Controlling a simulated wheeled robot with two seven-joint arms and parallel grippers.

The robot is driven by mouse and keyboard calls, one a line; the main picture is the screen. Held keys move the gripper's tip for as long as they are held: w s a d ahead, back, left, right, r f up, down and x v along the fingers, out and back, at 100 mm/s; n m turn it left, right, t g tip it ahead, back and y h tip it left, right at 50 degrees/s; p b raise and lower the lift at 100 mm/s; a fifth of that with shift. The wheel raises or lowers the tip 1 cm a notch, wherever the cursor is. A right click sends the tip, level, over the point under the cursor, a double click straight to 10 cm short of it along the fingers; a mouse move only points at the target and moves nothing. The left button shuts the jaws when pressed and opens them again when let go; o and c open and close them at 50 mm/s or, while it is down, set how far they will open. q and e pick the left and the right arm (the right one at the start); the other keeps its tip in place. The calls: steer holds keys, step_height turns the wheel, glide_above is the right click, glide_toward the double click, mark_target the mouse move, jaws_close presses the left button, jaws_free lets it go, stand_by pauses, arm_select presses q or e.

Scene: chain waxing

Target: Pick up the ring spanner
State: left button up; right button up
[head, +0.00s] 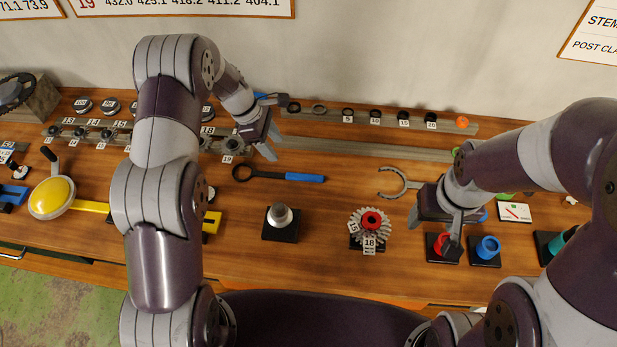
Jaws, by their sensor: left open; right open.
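A ring spanner (290,177) with a black ring at its left end and a blue handle lies flat on the wooden bench, left of centre. My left gripper (261,149) is open and empty, just beyond the spanner near its shaft and apart from it as far as I can tell. My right gripper (434,230) is open above the right part of the bench, by a red cup on a black base (441,246). It partly hides that cup, and I cannot tell whether it touches it.
A grey hooked spanner (391,184) lies right of centre. A silver knob on a black base (281,220) and a stack of sprockets (368,228) stand nearer. Rails with numbered parts (390,121) run along the back. A blue cup (487,247) stands at right. Bench between the spanners is clear.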

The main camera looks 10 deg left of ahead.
arm_select(q)
steer(key=p, duration=0.2)
glide_toward(291, 175)
steer(key=shift+w+a+f, duration=0.15)
steer(key=shift+a+f, duration=0.3)
steer(key=shift+a, duration=0.2)
steer(key=shift+w+d+f+p, duration=0.25)
steer(key=shift+d+f+p, duration=0.2)
steer(key=shift+d+f, duration=0.55)
steer(key=shift+s+d+f+p, duration=0.2)
steer(key=shift+d+f+p, duration=0.15)
steer(key=shift+d+p, duration=0.35)
steer(key=shift+s+d+f+p, duration=0.2)
steer(key=shift+d+f+p, duration=0.1)
steer(key=shift+f+p, duration=0.35)
step_height(291, 175, down, 2)
steer(key=shift+f, duration=0.15)
steer(key=shift+a+f, duration=0.15)
steer(key=shift+f, duration=0.05)
steer(key=shift+w, duration=0.1)
steer(key=shift+d, duration=0.35)
jaws_close()
steer(key=shift+a, duration=0.15)
arm_select(e)
step_height(291, 175, up, 6)
steer(key=a, duration=0.2)
steer(key=shift+w, duration=0.2)
